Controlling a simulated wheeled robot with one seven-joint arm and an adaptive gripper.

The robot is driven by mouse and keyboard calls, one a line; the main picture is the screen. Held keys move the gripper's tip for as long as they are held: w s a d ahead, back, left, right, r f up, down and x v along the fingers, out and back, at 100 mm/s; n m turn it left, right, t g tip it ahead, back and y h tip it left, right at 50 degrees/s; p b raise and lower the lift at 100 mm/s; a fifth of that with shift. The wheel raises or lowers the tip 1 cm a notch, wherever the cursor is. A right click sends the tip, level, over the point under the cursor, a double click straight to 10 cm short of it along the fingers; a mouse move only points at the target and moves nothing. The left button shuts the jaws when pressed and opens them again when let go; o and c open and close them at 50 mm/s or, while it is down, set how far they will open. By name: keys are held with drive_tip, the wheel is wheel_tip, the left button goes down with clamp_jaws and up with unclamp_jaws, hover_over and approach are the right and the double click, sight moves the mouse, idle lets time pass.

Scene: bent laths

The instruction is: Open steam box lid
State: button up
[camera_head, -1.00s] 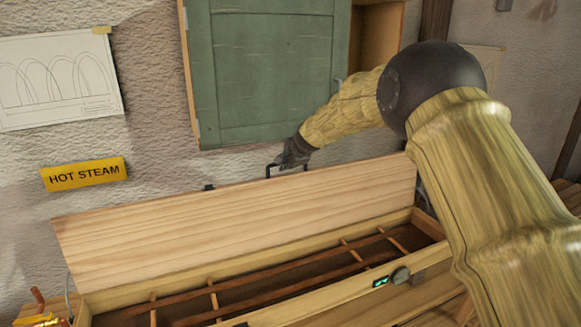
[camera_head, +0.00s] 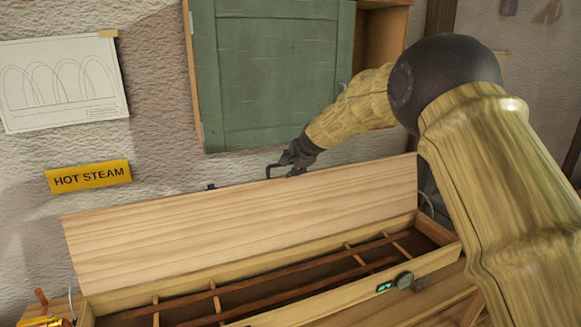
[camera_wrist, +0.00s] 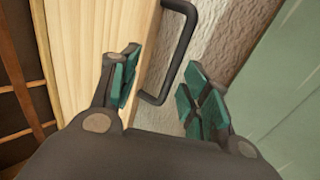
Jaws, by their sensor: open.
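The steam box (camera_head: 330,299) is a long wooden box below the wall, with slats and cross rungs inside. Its lid (camera_head: 240,222) stands raised and leans back near the wall; the box interior is exposed. A black handle (camera_head: 274,171) sits at the lid's top edge and also shows in the wrist view (camera_wrist: 186,50). My gripper (camera_head: 287,165) is at the handle. In the wrist view my gripper (camera_wrist: 160,95) is open, its green pads apart, with the handle's lower end between or just beyond them. I cannot tell whether a pad touches it.
A green cabinet door (camera_head: 265,75) hangs on the wall close above my gripper. A yellow HOT STEAM sign (camera_head: 89,177) and an arch drawing (camera_head: 62,82) are on the wall at left. A small gauge with a lit display (camera_head: 386,287) sits on the box front.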

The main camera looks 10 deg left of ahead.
drive_tip(key=v, duration=0.7)
drive_tip(key=shift+s+r, duration=0.2)
drive_tip(key=s+d+r+b, duration=0.2)
drive_tip(key=s+d+b, duration=0.1)
drive_tip(key=s+d, duration=0.5)
drive_tip(key=s, duration=0.3)
drive_tip(key=shift+d, duration=0.2)
idle(0.5)
drive_tip(key=shift+s, duration=0.1)
